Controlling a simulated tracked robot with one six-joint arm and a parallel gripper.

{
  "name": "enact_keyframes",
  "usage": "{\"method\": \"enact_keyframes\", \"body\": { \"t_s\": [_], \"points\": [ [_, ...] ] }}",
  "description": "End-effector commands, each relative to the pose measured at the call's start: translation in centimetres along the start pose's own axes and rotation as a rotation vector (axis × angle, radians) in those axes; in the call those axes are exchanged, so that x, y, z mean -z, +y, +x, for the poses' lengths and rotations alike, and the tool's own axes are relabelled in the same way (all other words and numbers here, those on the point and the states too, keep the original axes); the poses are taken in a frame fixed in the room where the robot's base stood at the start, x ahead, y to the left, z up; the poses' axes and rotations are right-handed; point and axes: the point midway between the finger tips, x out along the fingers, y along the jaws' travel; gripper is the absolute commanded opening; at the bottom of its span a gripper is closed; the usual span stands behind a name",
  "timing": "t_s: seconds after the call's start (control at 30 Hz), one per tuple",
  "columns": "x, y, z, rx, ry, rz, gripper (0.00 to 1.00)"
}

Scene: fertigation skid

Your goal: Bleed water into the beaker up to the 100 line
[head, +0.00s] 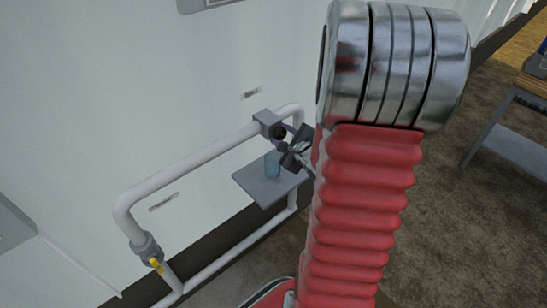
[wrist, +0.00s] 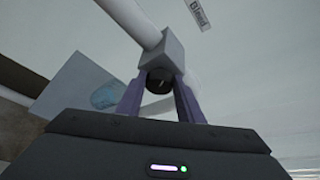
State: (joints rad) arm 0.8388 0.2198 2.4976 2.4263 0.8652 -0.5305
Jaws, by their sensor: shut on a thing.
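My gripper (wrist: 160,95) is shut on a dark round bleed knob (wrist: 159,78) on a grey valve block, its two purple fingers on either side of the knob. The block (wrist: 158,50) sits on the white pipe, and it also shows in the head view (head: 267,121). A small bluish clear beaker (head: 272,164) stands on a grey shelf (head: 262,190) below the valve. The beaker also shows in the wrist view (wrist: 106,95), to the left of my gripper. Its lines and water level are too small to read.
A white pipe loop (head: 190,160) runs along the pale wall, with a yellow-handled valve (head: 156,264) at its lower left. A label reading "Bleed" (wrist: 198,11) is on the wall. A bench (head: 520,130) stands at the right, with open floor before it.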

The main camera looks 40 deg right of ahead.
Motion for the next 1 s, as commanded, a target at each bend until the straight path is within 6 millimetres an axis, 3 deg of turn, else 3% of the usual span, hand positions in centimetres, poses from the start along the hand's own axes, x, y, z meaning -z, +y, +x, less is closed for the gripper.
{"method": "enact_keyframes", "body": {
  "t_s": [0.4, 1.0],
  "points": [
    [0.26, 0.76, -0.09, 0.068, 0.016, -0.155, 0.12],
    [0.3, 0.76, -0.11, 0.068, 0.017, -0.156, 0.12]
  ]
}}
